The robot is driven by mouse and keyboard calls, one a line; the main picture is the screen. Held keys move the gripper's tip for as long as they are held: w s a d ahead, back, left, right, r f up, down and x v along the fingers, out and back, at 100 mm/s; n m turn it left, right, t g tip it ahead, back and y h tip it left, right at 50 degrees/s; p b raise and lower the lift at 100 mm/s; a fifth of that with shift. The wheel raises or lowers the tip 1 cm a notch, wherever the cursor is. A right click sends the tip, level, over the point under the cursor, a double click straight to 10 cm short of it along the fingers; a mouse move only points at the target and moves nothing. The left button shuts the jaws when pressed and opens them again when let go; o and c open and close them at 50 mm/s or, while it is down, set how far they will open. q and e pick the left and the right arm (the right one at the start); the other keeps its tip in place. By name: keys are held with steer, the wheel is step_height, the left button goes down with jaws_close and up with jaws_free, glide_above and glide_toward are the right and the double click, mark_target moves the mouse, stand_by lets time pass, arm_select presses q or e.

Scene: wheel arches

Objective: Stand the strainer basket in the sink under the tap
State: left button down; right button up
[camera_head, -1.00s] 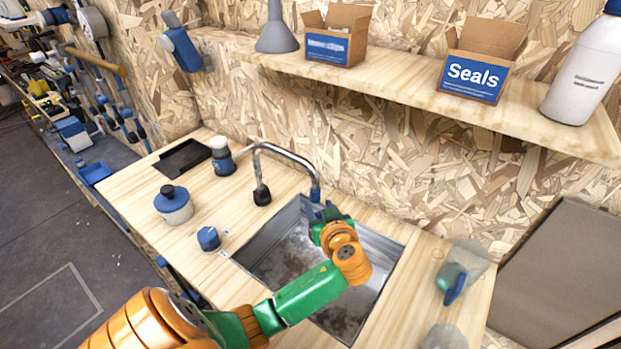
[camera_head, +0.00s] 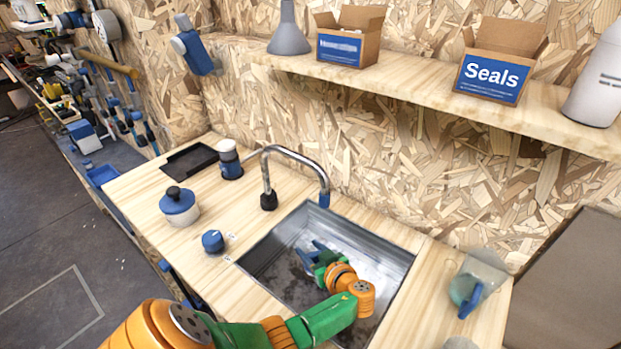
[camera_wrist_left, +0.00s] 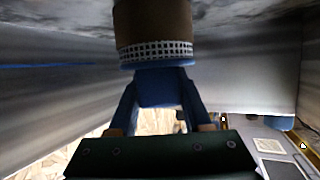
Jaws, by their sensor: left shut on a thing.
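The strainer basket shows in the left wrist view as a brownish cylinder with a pale mesh band (camera_wrist_left: 155,50) and a blue block below it. My left gripper (camera_wrist_left: 160,100) is shut on that blue block. In the head view my left gripper (camera_head: 314,254) is down inside the metal sink (camera_head: 385,262); the basket cannot be made out there. Whether the basket touches the sink floor I cannot tell. The curved metal tap (camera_head: 295,154) stands at the sink's back left, with one dark end and one blue end. My right gripper is not in view.
A clear container with blue (camera_head: 470,290) stands right of the sink. A shelf (camera_head: 400,88) with boxes runs above.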

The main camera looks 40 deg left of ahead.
mark_target(316, 257)
arm_select(q)
steer(key=shift+f, duration=0.2)
steer(key=shift+c, duration=1.7)
jaws_free()
steer(key=shift+r, duration=0.1)
steer(key=v, duration=0.7)
steer(key=shift+s+d+r, duration=0.2)
steer(key=shift+d, duration=0.1)
steer(key=shift+a, duration=0.1)
